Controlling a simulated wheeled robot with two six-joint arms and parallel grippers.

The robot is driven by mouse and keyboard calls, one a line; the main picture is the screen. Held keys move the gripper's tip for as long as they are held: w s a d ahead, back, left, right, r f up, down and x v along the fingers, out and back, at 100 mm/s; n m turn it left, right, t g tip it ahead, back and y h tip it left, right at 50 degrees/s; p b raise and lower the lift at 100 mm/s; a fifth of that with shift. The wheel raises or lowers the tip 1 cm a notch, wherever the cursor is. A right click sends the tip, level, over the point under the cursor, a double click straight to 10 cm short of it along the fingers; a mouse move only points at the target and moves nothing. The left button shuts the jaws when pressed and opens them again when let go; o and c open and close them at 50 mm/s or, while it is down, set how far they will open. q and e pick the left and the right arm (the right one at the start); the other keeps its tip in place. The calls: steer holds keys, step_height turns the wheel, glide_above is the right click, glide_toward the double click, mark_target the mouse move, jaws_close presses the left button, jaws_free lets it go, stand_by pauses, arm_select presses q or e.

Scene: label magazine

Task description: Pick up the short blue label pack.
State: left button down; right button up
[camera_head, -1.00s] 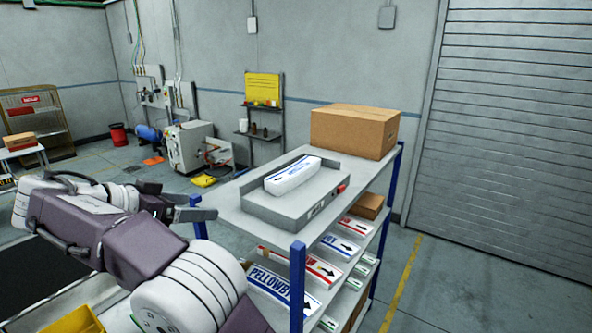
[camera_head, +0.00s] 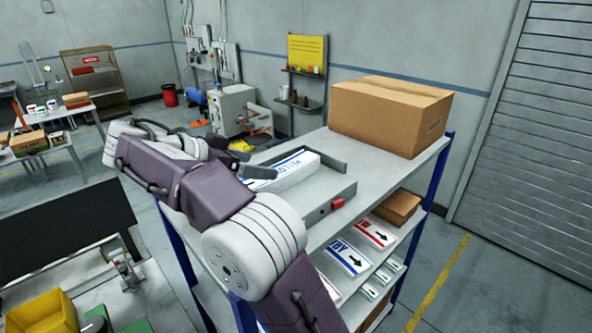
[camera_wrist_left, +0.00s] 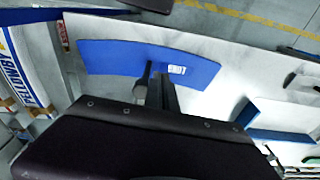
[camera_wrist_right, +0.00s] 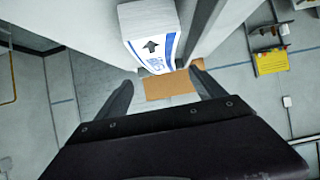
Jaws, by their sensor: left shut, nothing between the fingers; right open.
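A white label pack with blue lettering (camera_head: 292,168) lies in a grey tray (camera_head: 322,207) on the top shelf of a rack. My right gripper (camera_head: 258,172) is at the pack's left end in the head view, partly hiding it. In the right wrist view the pack (camera_wrist_right: 152,40) shows its blue stripe and black arrow. It lies ahead of the fingertips of my right gripper (camera_wrist_right: 161,76), which are open with nothing held. My left gripper (camera_wrist_left: 157,82) shows only in its own wrist view, shut and empty, in front of a blue panel (camera_wrist_left: 110,58).
A large cardboard box (camera_head: 388,115) stands behind the tray on the top shelf (camera_head: 372,168). Lower shelves hold red and blue label packs (camera_head: 345,258) and a small brown box (camera_head: 398,206). A blue rack post (camera_head: 440,165) stands at right. Open floor lies right of the rack.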

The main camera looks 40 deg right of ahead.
mark_target(279, 176)
steer(key=shift+a+f, duration=0.25)
steer(key=shift+a, duration=0.05)
steer(key=p+x, duration=0.2)
steer(key=x, duration=0.4)
steer(key=shift+d, duration=0.35)
steer(key=shift+d+f, duration=0.15)
steer(key=shift+f, duration=0.3)
steer(key=shift+d+f, duration=0.1)
steer(key=shift+d, duration=0.25)
steer(key=c, duration=0.9)
steer(key=shift+a, duration=0.15)
jaws_close()
arm_select(q)
steer(key=shift+a+r, duration=0.7)
steer(key=shift+r, duration=0.3)
arm_select(e)
steer(key=shift+w, duration=0.1)
